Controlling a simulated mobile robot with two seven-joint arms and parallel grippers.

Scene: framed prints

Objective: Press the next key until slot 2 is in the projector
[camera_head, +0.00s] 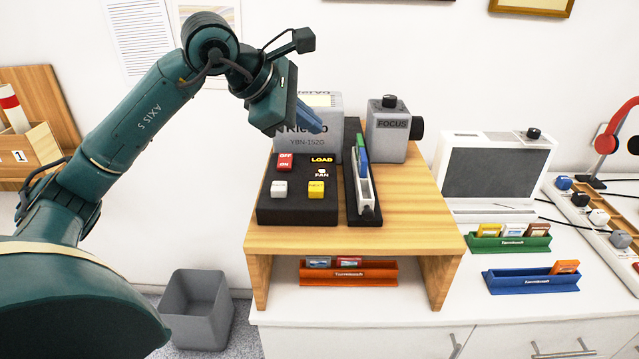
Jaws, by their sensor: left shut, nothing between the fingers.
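The grey projector (307,146) stands on the wooden stand, partly hidden behind my left gripper. In front of it lies a black control box (297,212) with a red OFF/ON switch (285,162), a white key (279,188) and a yellow key (317,188). The marks on these two keys are too small to read. A slide tray (364,189) beside the box holds upright slides, including a green and a blue one; slot numbers cannot be read. My left gripper (308,118) is shut and empty, above and behind the control box, in front of the projector. My right gripper is out of view.
A grey FOCUS unit (388,138) with a knob stands right of the projector. The wooden stand (425,205) has clear top at right. An orange slide rack (348,277) sits beneath it. Green (508,244) and blue racks (531,283) and a grey-screened viewer (495,172) stand right.

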